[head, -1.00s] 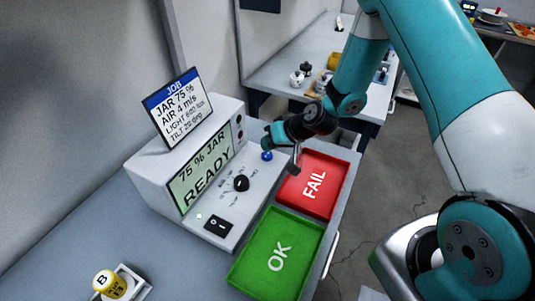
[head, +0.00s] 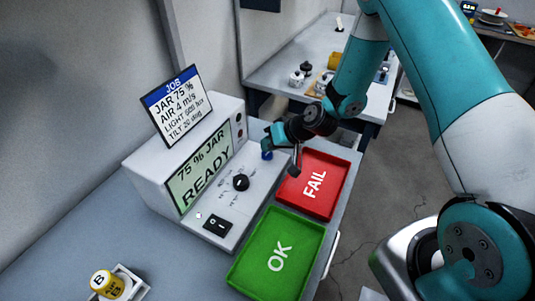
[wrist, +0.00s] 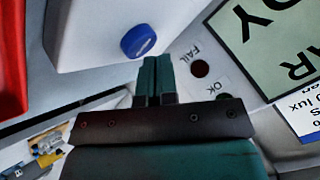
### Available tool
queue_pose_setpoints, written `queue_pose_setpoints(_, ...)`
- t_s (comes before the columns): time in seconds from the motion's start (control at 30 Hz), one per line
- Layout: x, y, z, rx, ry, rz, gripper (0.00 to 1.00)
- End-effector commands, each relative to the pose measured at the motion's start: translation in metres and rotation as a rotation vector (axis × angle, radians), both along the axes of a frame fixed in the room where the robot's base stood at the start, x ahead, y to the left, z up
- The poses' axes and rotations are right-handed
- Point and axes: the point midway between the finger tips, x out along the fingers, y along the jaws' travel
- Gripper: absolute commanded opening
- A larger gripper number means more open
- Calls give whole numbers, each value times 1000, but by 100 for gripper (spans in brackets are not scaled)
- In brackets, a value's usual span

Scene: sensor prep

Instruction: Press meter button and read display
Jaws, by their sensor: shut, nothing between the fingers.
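The meter (head: 150,172) stands on the bench, its lit green display (head: 198,178) reading "75 % JAR READY". A blue round button (head: 267,155) sits on its sloped front panel; in the wrist view the blue button (wrist: 138,40) is just beyond the fingertips. My gripper (head: 268,140) is close above the button, its teal fingers (wrist: 155,62) shut and empty. A small gap seems to remain, but contact is hard to judge. In the wrist view the FAIL lamp (wrist: 200,68) and OK lamp (wrist: 222,97) look dark.
A JOB screen (head: 175,104) stands on the meter. The panel has a black knob (head: 241,183) and a switch (head: 217,224). A red FAIL tray (head: 325,170) and green OK tray (head: 258,272) lie in front, empty. A yellow sensor marked B (head: 108,283) sits in a white holder (head: 140,288).

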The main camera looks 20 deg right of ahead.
Motion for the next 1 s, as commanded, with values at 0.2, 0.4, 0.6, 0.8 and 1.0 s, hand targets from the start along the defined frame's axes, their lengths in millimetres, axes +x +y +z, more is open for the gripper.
queue_pose_setpoints(0.2, 0, 0, -1, 0, 0, 0, 0)
queue_pose_setpoints(0.4, 0, 0, -3, 0, 0, 0, 0)
queue_pose_setpoints(0.6, 0, 0, -6, 0, 0, 0, 0)
queue_pose_setpoints(0.8, 0, 0, -8, 0, 0, 0, 0)
queue_pose_setpoints(1.0, 0, 0, -9, 0, 0, 0, 0)
